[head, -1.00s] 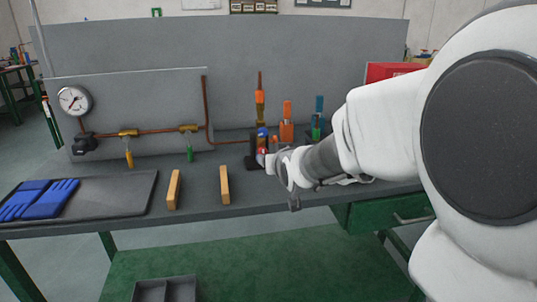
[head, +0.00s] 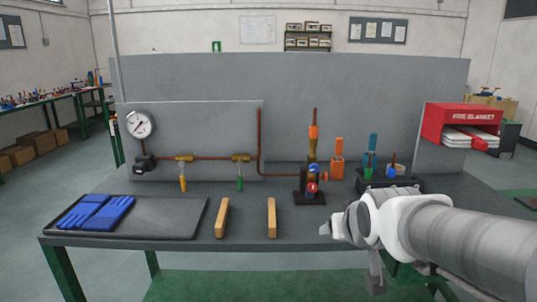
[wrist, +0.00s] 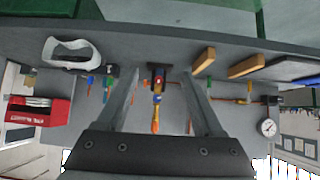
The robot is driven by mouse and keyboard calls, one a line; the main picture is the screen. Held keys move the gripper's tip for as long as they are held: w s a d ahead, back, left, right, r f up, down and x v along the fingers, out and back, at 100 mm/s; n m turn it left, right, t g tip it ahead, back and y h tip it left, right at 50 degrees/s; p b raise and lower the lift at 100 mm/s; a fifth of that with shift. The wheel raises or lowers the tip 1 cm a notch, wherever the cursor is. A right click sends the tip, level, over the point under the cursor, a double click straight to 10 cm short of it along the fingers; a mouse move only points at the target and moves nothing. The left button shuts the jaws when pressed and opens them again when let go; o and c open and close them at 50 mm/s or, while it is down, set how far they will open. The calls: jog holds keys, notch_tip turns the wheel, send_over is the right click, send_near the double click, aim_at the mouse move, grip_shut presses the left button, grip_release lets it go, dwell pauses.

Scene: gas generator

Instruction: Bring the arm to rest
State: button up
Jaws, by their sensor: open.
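My gripper (head: 328,229) is at the right front of the workbench in the head view, at the end of my arm that reaches in from the right. In the wrist view its two fingers (wrist: 161,78) are spread wide apart with nothing held between them. Beyond them is a small dark stand with a red and blue fitting (head: 311,190), which also shows in the wrist view (wrist: 158,80). The gripper is apart from it. Part of the hand is hidden by my own wrist in the head view.
The bench (head: 170,243) holds blue gloves on a dark mat (head: 180,222), two wooden blocks (head: 222,218) (head: 271,218), and a gauge (head: 140,124) on copper piping. A red fire blanket box (head: 460,118) is at right. A white ring-like object (wrist: 72,55) shows in the wrist view.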

jog(key=s+f+g, duration=0.2)
jog(key=s+g, duration=0.2)
jog(key=s, duration=1.3)
notch_tip(320, 180, up, 19)
jog(key=p, duration=1.9)
jog(key=shift+s+a+f, duration=0.15)
jog(key=shift+s+a, duration=0.05)
jog(key=shift+w, duration=0.1)
